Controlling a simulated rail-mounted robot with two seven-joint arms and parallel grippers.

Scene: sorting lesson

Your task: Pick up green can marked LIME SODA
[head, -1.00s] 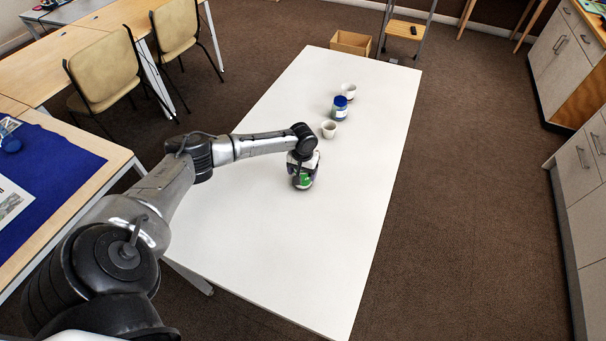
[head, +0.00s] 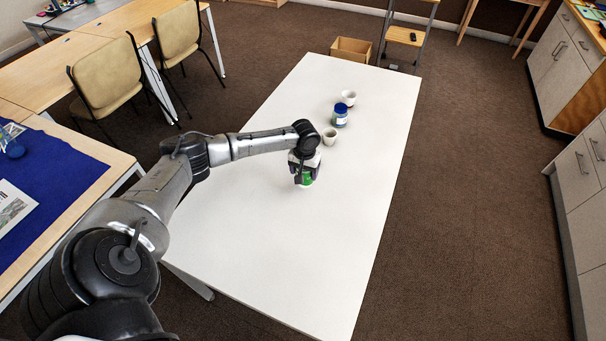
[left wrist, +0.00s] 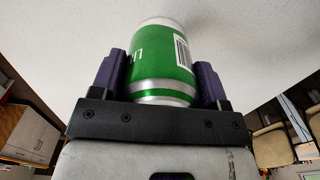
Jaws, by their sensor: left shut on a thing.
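The green can (head: 307,179) is on or just above the white table (head: 265,240), in the grip of my left gripper (head: 304,176). In the left wrist view the can (left wrist: 160,62) shows a green side, silver ends, a barcode and part of some white lettering. The full label cannot be read. The two fingers of the left gripper (left wrist: 161,78) are shut on the can from both sides. Whether the can touches the table is hard to tell. My right gripper is not in view.
Behind the can stand a white cup (head: 330,137), a blue-lidded jar (head: 340,115) and another white cup (head: 348,98). The near and right parts of the table are clear. A cardboard box (head: 351,50) is on the floor beyond the table's far end.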

